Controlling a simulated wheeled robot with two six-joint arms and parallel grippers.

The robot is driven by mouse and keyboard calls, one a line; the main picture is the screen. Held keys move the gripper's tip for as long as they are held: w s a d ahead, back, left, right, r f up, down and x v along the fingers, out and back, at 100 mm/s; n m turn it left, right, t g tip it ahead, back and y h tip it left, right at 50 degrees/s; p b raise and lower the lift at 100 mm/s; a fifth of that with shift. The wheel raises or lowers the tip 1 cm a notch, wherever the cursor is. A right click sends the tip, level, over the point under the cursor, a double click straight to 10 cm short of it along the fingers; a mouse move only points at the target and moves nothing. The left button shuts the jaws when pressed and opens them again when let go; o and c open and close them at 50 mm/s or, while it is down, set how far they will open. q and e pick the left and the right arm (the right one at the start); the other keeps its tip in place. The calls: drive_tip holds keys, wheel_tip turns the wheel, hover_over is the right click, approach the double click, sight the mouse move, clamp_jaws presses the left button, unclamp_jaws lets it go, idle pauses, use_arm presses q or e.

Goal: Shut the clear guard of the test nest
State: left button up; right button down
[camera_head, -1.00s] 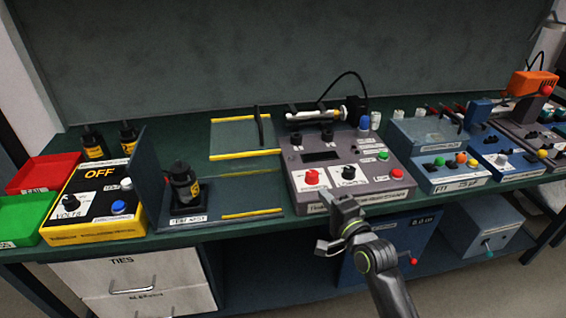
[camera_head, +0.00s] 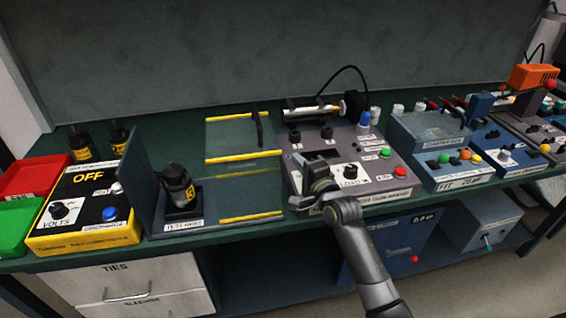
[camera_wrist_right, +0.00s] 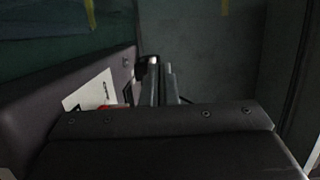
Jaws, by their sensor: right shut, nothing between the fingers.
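The test nest (camera_head: 160,231) is a dark base with a raised wall on its left, at left of centre in the head view. A black pump-like part (camera_head: 178,188) stands upright in it. A see-through panel with yellow edge strips, which looks like the clear guard (camera_head: 228,137), is behind the nest's right part, with a dark upright bar beside it. It looks open, clear of the black part. My right gripper (camera_head: 312,188) is shut and empty, in front of the grey control box, right of the nest. Its fingers show close together in the wrist view (camera_wrist_right: 160,82).
The grey control box (camera_head: 372,174) with knobs and buttons stands right of the nest. A yellow-and-black volts box (camera_head: 90,208) stands left, with red (camera_head: 38,176) and green trays beyond. Blue boxes stand at right. The nest floor right of the black part is bare.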

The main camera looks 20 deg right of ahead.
use_arm(q)
drive_tip(key=shift+w+r+p, duration=0.35)
use_arm(e)
drive_tip(key=shift+w+a, duration=0.25)
drive_tip(key=shift+a, duration=0.8)
drive_tip(key=shift+w+a, duration=0.25)
drive_tip(key=shift+a, duration=0.75)
